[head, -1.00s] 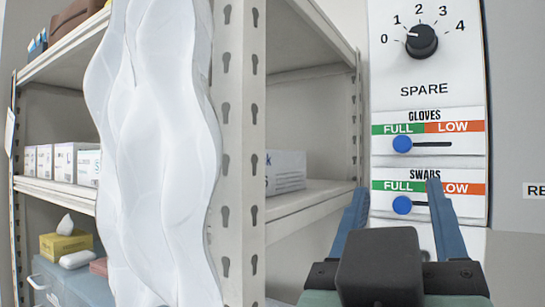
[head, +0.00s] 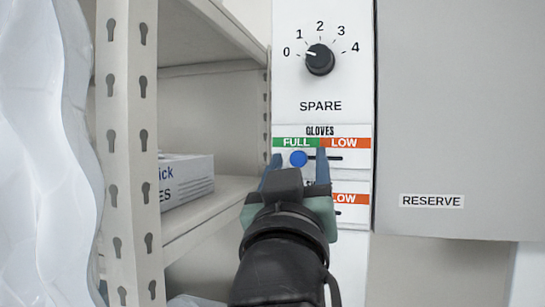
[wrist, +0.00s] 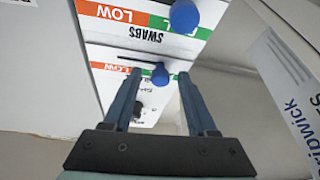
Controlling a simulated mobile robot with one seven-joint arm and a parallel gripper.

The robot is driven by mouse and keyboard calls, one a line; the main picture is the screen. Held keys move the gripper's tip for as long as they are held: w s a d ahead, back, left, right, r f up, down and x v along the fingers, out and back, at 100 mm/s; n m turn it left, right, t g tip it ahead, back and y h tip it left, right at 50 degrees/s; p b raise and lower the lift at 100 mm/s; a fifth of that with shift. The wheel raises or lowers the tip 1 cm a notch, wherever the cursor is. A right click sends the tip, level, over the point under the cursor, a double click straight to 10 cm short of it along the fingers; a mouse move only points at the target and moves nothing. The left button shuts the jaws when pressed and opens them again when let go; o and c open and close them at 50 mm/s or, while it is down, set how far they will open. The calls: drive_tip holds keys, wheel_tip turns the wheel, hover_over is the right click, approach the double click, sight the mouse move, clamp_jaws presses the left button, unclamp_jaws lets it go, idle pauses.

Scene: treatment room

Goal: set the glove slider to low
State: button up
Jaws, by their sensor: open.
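The gloves slider has a blue knob (head: 298,158) on a dark horizontal slot. The knob is at the left end, under the green FULL mark (head: 296,143); the orange LOW mark (head: 344,143) is to its right. My gripper (head: 297,160) is open, with one blue finger on each side of the knob in the head view. In the wrist view, which is upside down, the gloves knob (wrist: 160,73) appears between the fingertips (wrist: 159,74). I cannot tell whether the fingers touch it.
The swabs slider sits below, mostly hidden by my arm; its blue knob (wrist: 184,15) shows in the wrist view. A SPARE dial (head: 320,59) is above. A grey RESERVE cabinet (head: 460,120) stands right, and shelving with a box (head: 187,181) stands left.

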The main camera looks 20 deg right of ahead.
clamp_jaws()
idle(1.4)
